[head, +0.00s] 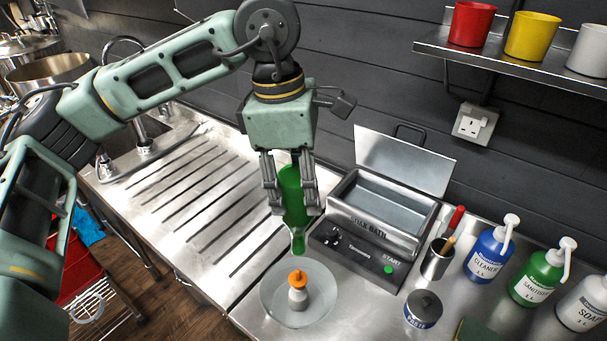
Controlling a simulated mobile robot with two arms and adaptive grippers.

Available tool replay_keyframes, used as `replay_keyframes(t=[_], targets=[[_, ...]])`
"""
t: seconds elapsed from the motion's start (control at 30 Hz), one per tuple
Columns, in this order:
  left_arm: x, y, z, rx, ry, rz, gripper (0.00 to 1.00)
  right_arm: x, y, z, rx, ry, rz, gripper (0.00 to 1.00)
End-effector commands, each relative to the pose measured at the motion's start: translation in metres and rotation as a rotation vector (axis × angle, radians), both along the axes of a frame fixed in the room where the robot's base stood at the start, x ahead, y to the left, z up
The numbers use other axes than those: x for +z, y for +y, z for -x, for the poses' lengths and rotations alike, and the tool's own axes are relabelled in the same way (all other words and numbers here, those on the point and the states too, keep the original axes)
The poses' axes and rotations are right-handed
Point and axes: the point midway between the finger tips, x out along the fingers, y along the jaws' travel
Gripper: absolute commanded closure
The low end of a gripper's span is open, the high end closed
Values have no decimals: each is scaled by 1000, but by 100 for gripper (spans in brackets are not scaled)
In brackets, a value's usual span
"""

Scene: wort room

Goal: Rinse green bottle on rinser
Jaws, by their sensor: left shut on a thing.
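My left gripper (288,198) is shut on the green bottle (291,192). The bottle is held upside down, its neck pointing down. The rinser (298,291), a white post with an orange top in a round, shallow, clear dish (272,311), stands on the steel counter. The bottle's mouth is above the orange top and slightly behind it in the picture, with a small gap between them. My right gripper does not show.
A soak bath (385,222) with its lid raised stands right of the bottle, close to the gripper. A dark round tub (423,308), a steel cup with tools (438,259) and pump bottles (488,253) are further right. The ribbed drainboard (190,200) at left is clear.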

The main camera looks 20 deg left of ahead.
Motion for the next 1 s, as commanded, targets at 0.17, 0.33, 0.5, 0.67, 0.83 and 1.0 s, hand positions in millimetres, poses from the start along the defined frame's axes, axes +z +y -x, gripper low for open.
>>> replay_keyframes(t=[0.17, 0.33, 0.5, 0.67, 0.83, 1.0], targets=[[-10, 0, 0, 0, 0, 0, 100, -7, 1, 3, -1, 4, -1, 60], [-25, 0, 0, -2, 0, 1, 100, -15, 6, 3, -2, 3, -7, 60], [-40, 1, 0, -2, -1, 0, 100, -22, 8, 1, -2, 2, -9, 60], [-48, 0, 0, -3, -2, 1, 100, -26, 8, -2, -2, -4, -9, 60], [-49, 0, 0, -3, -2, 1, 100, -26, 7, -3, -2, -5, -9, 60], [-49, 0, 0, -3, -2, 1, 60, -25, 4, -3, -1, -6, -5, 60]])
